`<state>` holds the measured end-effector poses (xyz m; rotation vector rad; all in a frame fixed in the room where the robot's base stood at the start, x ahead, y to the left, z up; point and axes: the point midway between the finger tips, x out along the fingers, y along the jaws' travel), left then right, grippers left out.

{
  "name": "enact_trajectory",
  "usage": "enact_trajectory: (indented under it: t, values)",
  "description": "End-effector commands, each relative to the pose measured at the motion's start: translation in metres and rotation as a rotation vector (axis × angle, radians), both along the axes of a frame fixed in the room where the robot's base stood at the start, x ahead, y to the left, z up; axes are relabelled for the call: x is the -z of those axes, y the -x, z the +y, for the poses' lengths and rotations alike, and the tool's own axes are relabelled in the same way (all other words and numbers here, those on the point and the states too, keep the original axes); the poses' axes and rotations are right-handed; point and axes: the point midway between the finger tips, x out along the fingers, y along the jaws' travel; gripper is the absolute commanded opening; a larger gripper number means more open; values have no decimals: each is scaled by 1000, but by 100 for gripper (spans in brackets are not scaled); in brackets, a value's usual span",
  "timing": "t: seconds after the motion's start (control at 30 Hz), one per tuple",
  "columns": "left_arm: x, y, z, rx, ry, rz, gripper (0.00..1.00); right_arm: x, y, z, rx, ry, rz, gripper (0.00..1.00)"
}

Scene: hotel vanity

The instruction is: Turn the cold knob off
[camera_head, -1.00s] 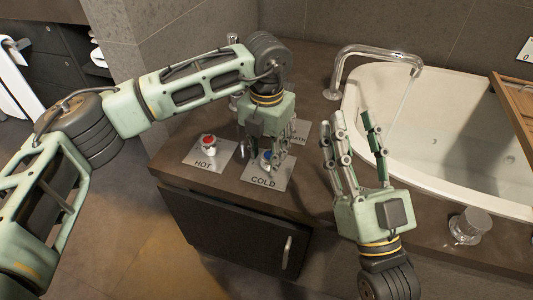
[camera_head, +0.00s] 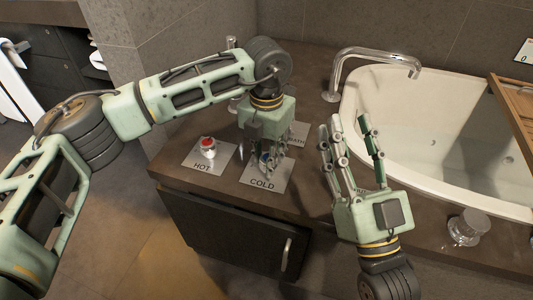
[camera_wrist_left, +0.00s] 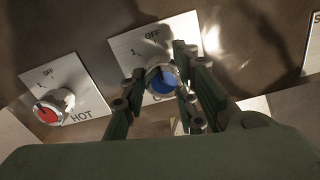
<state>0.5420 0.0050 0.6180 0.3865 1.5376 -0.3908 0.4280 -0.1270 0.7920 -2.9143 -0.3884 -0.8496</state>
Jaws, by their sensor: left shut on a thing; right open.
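The cold knob (camera_wrist_left: 160,78), with a blue cap and metal rim, stands on its plate (camera_wrist_left: 125,48) marked OFF. In the head view it is mostly hidden behind my fingers, above the COLD label. My left gripper (camera_head: 264,162) comes down from above and is shut on the cold knob, with fingers on both sides of it in the left wrist view. My right gripper (camera_head: 350,122) is open and empty, fingers pointing up, in front of the tub. The faucet (camera_head: 375,55) arches over the tub, and no water stream shows below its spout.
The red-capped hot knob (camera_head: 208,146) stands on a separate plate left of the cold one; it also shows in the left wrist view (camera_wrist_left: 48,112). The white tub (camera_head: 365,88) fills the right. A clear glass (camera_head: 467,226) stands near the counter edge at right.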

Motion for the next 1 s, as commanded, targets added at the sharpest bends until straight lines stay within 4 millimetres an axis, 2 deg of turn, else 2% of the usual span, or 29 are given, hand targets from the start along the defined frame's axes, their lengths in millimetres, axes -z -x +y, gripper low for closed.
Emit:
enact_trajectory:
  t: [0.03, 0.27, 0.3, 0.43, 0.87, 1.0]
  values:
    - [-2, -4, 5, 1, -11, -6, 1, 2, -2, 0, 1, 6, 19, 41]
    - [-1, -5, 6, 5, -12, -8, 1, 4, -3, 0, 1, 7, 24, 41]
    - [-1, -5, 7, 4, -13, -8, 29, 4, -3, 0, 1, 7, 24, 41]
    - [-1, -5, 6, 4, -10, -8, 40, 4, -2, 0, 1, 7, 23, 41]
    - [-1, -2, 3, 10, -4, -5, 40, 4, -2, 0, 2, 7, 21, 41]
    - [-12, -3, 2, 10, -3, -6, 40, 3, -2, 0, 2, 7, 20, 41]
